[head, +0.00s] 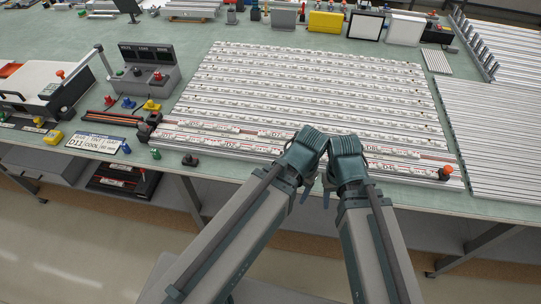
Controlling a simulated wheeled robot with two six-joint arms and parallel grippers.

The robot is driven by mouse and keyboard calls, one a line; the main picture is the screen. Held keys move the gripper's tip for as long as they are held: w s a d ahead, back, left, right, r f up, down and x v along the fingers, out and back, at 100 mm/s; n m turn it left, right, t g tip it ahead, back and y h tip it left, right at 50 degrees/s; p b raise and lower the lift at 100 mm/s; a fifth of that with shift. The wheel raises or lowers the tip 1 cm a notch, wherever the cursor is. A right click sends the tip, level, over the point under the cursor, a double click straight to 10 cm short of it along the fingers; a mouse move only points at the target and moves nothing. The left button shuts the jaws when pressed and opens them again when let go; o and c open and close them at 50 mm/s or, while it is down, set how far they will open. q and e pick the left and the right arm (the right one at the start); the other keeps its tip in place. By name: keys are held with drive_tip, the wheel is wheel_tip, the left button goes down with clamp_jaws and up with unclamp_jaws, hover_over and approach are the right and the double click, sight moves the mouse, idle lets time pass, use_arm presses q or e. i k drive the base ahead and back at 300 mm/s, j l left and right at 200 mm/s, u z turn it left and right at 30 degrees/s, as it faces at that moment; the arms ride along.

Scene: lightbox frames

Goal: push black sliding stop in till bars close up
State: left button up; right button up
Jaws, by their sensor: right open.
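White bars with red lettering lie end to end in the front rows of the rack, some left (210,142) of my grippers and some right (388,167). Gaps show between some bars. A dark block with an orange knob (445,172) sits at the right end of the front row, apart from my grippers. Another dark block (144,131) is at the left end. I cannot tell for certain which is the sliding stop. My left gripper (312,142) and open right gripper (346,147) are close together over the front rows and hide the bars there. The left gripper's fingers are unclear.
Further rows of white bars (310,85) fill the rack behind. A grey control box (150,73) and small coloured knobs stand left. A label plate (95,142) lies at the front left. Ribbed metal panels (500,130) cover the right side. The table's front edge is close.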

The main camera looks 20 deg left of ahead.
sight(444, 174)
drive_tip(key=k+l+u, duration=0.2)
drive_tip(key=u, duration=0.15)
drive_tip(key=k+l+u, duration=0.2)
drive_tip(key=l+u, duration=0.15)
drive_tip(key=z, duration=1.45)
